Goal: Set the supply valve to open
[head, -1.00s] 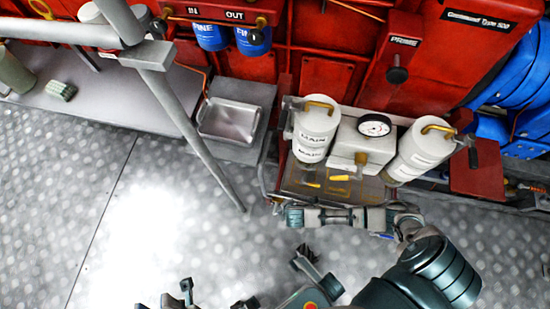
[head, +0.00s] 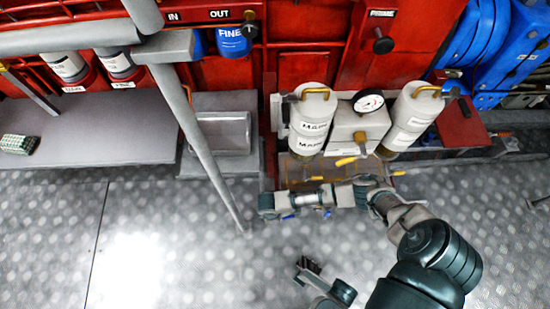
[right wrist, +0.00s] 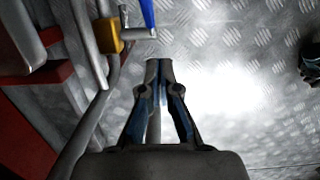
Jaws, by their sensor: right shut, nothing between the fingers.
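In the right wrist view, a brass-coloured valve body (right wrist: 107,35) stands beside a grey pipe, with a blue lever (right wrist: 148,14) at its upper right. I cannot read a label that marks it as the supply valve. My right gripper (right wrist: 159,66) is shut and empty, its blue-lined fingers together below and apart from the lever in the picture. In the head view, my right arm reaches left in front of the filter unit. A dark gripper (head: 308,269), seemingly my left, is low in the middle; its jaw state is unclear.
White canisters (head: 310,122) and a gauge (head: 368,102) stand above a tray with yellow handles (head: 345,161). A slanted grey post (head: 196,140) stands left of them. A metal bench (head: 90,130) lines the left. The patterned floor (head: 60,240) is mostly clear.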

